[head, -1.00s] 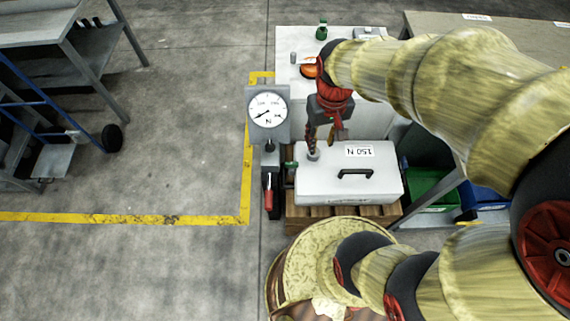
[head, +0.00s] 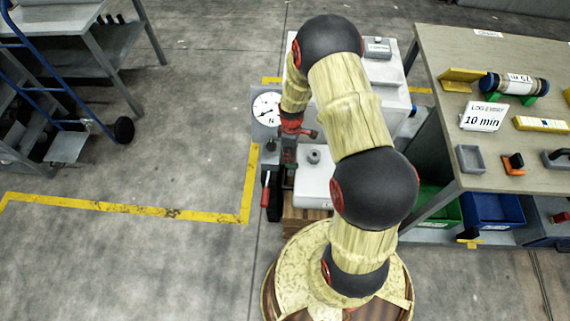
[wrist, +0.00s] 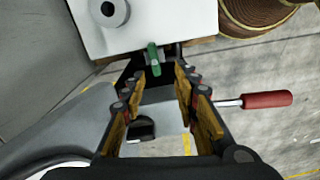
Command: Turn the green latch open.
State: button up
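The green latch (wrist: 153,58) shows in the wrist view as a small green bar at the edge of the white box (wrist: 170,22). My gripper (wrist: 160,73) is open and empty, its two fingers pointing toward the latch. The latch lies just beyond the fingertips, roughly between them; I cannot tell if they touch it. My arm covers much of the box.
A dial gauge (head: 267,107) stands left of my gripper. A red-handled lever (head: 265,190) is below it; this lever (wrist: 268,100) shows right of my fingers in the wrist view. A round knob (head: 314,156) sits on the box. A workbench (head: 437,110) is at right.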

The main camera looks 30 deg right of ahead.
jog(key=shift+w+d+n, duration=0.1)
jog(key=shift+w+n, duration=0.25)
jog(key=shift+n, duration=0.45)
jog(key=shift+f, duration=0.25)
notch_tip(320, 180, down, 7)
jog(key=shift+f+b, duration=0.2)
jog(key=shift+b, duration=1.05)
jog(key=c, duration=0.7)
grip_shut()
